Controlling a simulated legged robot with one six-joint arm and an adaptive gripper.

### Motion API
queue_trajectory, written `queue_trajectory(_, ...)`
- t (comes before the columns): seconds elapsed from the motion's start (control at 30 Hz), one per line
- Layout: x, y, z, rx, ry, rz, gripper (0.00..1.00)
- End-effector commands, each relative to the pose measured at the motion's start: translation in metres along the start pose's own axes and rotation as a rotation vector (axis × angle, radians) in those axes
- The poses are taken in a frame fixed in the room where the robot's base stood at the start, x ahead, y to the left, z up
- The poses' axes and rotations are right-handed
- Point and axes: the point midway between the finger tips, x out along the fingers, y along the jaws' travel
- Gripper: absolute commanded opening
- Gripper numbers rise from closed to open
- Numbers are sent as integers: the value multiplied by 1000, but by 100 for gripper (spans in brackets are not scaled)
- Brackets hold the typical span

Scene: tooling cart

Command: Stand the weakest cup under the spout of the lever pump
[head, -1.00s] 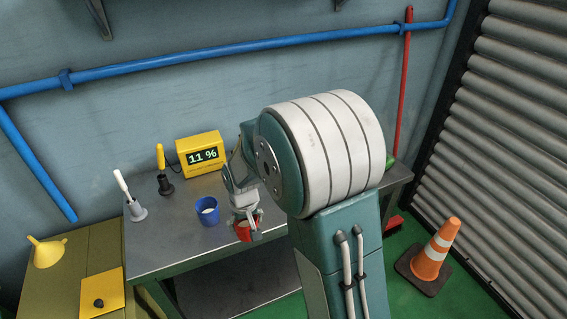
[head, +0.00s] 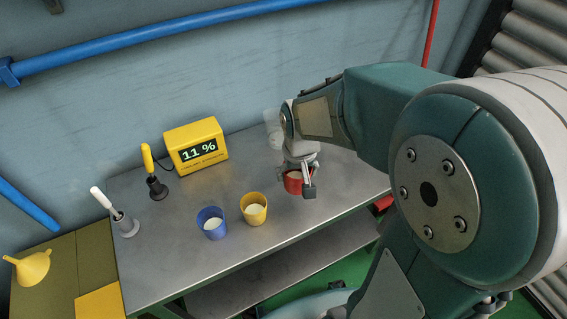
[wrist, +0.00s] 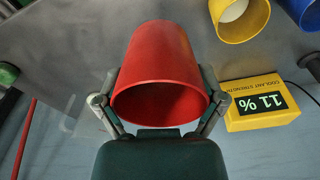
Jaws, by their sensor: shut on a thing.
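My gripper (head: 299,184) is shut on the red cup (head: 293,182), above the right part of the metal table. In the wrist view the red cup (wrist: 160,62) sits between both fingers, its open mouth toward the camera; I cannot tell its contents. A blue cup (head: 207,232) and a yellow cup (head: 253,217) stand upright on the table to the left, each with pale liquid inside. A yellow meter (head: 184,145) behind them reads 11 %. I cannot make out the lever pump or its spout clearly; my arm covers the table's right end.
A yellow-handled probe in a black holder (head: 158,188) and a white-handled tool in a grey holder (head: 124,226) stand on the left. A translucent object (head: 273,130) is behind my gripper. A green part (wrist: 8,75) shows at the wrist view's left edge. The front-centre tabletop is clear.

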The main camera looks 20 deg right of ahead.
Motion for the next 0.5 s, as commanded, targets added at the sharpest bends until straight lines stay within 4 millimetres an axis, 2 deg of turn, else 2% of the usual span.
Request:
queue_trajectory(0.4,41,-3,-67,0,-2,0,40)
queue_trajectory(0.5,57,-4,-76,0,-5,0,40)
